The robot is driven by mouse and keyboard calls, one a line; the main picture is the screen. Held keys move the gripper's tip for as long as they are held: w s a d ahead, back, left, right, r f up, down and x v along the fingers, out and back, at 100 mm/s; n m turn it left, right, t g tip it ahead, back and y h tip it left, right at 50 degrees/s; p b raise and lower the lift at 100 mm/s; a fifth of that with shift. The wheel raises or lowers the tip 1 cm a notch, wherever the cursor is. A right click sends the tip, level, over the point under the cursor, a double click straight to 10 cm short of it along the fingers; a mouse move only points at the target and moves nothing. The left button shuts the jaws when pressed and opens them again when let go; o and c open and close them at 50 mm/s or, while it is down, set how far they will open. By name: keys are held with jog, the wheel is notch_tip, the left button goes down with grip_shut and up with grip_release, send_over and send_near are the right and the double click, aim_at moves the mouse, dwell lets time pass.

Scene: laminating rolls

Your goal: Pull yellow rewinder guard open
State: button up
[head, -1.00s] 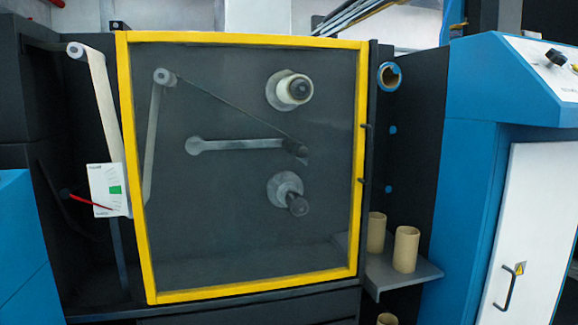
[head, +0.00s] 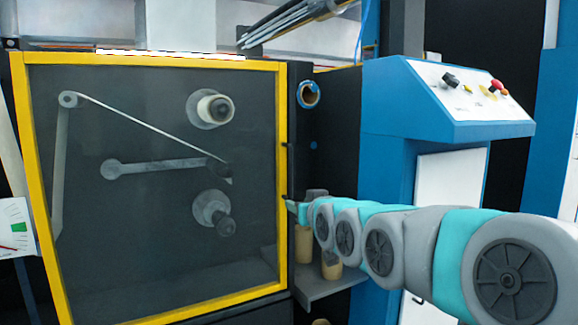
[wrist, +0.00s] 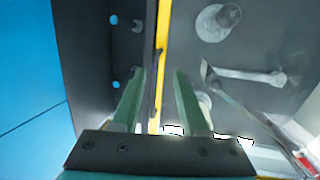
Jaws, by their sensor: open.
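The rewinder guard (head: 282,110) is a yellow frame around a see-through panel. It looks closed across the front of the dark machine in the head view. A dark upright handle (head: 286,172) is on its right edge. My gripper (head: 292,207) is at that edge, by the handle's lower end, partly hidden by my own arm. In the wrist view my gripper (wrist: 157,75) is open, its two green fingers either side of the yellow guard edge (wrist: 161,30) and a dark bar (wrist: 151,95) that appears to be the handle. I cannot tell if the fingers touch it.
Rollers (head: 213,108) and a web path show behind the panel. Cardboard cores (head: 303,245) stand on a grey shelf (head: 335,284) just right of the guard, below my arm. A blue control cabinet (head: 385,135) stands further right. A white label (head: 15,238) is at the far left.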

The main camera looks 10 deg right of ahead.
jog(key=t, duration=0.2)
send_near(291, 171)
jog(key=w, duration=0.3)
jog(key=shift+w+a+p, duration=0.25)
jog(key=shift+w+a, duration=0.05)
jog(key=shift+w, duration=0.95)
jog(key=shift+w+a+p, duration=0.25)
jog(key=shift+w+a, duration=0.05)
jog(key=shift+w, duration=0.95)
jog(key=shift+w+a+p, duration=0.25)
jog(key=shift+w+a, duration=0.05)
jog(key=shift+w, duration=1)
grip_shut()
